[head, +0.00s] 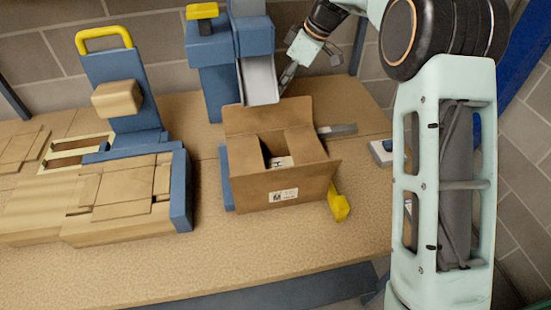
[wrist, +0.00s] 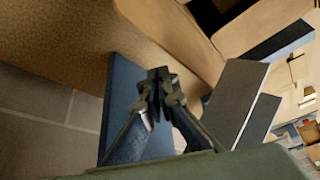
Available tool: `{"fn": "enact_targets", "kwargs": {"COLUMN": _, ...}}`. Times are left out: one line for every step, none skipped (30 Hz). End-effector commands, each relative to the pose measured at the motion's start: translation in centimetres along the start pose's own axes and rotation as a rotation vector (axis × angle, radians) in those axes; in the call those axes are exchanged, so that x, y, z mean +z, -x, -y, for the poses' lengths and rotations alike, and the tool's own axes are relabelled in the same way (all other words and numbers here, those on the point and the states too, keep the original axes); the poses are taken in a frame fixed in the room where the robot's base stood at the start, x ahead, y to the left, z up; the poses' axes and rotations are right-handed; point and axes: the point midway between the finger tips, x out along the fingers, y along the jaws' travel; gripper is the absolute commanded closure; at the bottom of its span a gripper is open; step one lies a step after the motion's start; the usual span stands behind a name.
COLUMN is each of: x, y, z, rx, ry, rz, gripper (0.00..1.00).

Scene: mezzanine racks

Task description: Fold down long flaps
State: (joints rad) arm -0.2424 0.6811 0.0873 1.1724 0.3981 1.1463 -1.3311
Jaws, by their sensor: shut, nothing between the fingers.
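An open cardboard box (head: 250,193) stands on the table in the head view. Its far long flap (head: 268,116) stands up along the back edge. The near long flap seems to lie outward over the front, where a white label shows. The short flaps (head: 301,141) lean in, leaving a gap with a white item (head: 279,161) inside. My gripper (head: 287,80) is behind the box, beyond the far flap and apart from it. In the wrist view its fingers (wrist: 160,84) are shut and empty, with brown cardboard (wrist: 180,28) above them.
A blue stand with a grey chute (head: 260,80) rises close behind the box, left of my gripper. A blue rack (head: 181,190) with flat cardboard blanks (head: 118,198) is at left. A yellow part (head: 338,203) sits at the box's right corner. The front of the table (head: 250,255) is clear.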

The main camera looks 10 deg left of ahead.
Motion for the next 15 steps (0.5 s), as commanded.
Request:
{"fn": "enact_targets", "kwargs": {"x": 0.0, "y": 0.0, "z": 0.0, "rx": 0.0, "ry": 0.0, "rz": 0.0, "gripper": 1.0}}
{"fn": "enact_targets", "kwargs": {"x": 0.0, "y": 0.0, "z": 0.0, "rx": 0.0, "ry": 0.0, "rz": 0.0, "gripper": 1.0}}
{"fn": "enact_targets", "kwargs": {"x": 0.0, "y": -0.1, "z": 0.0, "rx": 0.0, "ry": 0.0, "rz": 0.0, "gripper": 1.0}}
{"fn": "enact_targets", "kwargs": {"x": 0.1, "y": -0.1, "z": 0.0, "rx": 0.0, "ry": 0.0, "rz": 0.0, "gripper": 1.0}}
{"fn": "enact_targets", "kwargs": {"x": 0.1, "y": -0.2, "z": 0.0, "rx": 0.0, "ry": 0.0, "rz": 0.0, "gripper": 1.0}}
{"fn": "enact_targets", "kwargs": {"x": 0.2, "y": -0.4, "z": 0.0, "rx": 0.0, "ry": 0.0, "rz": 0.0, "gripper": 1.0}}
{"fn": "enact_targets", "kwargs": {"x": 0.2, "y": -0.5, "z": 0.0, "rx": -0.001, "ry": 0.0, "rz": 0.0, "gripper": 1.0}}
{"fn": "enact_targets", "kwargs": {"x": 0.3, "y": -0.6, "z": 0.0, "rx": -0.001, "ry": 0.0, "rz": 0.0, "gripper": 1.0}}
{"fn": "enact_targets", "kwargs": {"x": 0.4, "y": -0.8, "z": 0.0, "rx": -0.001, "ry": -0.001, "rz": 0.0, "gripper": 1.0}}
{"fn": "enact_targets", "kwargs": {"x": 0.5, "y": -1.0, "z": 0.0, "rx": -0.001, "ry": -0.001, "rz": 0.0, "gripper": 1.0}}
{"fn": "enact_targets", "kwargs": {"x": 0.6, "y": -1.1, "z": 0.0, "rx": -0.001, "ry": -0.001, "rz": 0.0, "gripper": 1.0}}
{"fn": "enact_targets", "kwargs": {"x": 0.7, "y": -1.3, "z": 0.0, "rx": -0.001, "ry": -0.001, "rz": 0.0, "gripper": 1.0}}
{"fn": "enact_targets", "kwargs": {"x": 0.7, "y": -1.4, "z": 0.0, "rx": -0.001, "ry": -0.001, "rz": 0.0, "gripper": 1.0}}
{"fn": "enact_targets", "kwargs": {"x": 0.8, "y": -1.6, "z": 0.0, "rx": -0.001, "ry": -0.001, "rz": 0.0, "gripper": 1.0}}
{"fn": "enact_targets", "kwargs": {"x": 0.9, "y": -1.8, "z": 0.0, "rx": 0.0, "ry": -0.001, "rz": 0.0, "gripper": 1.0}}
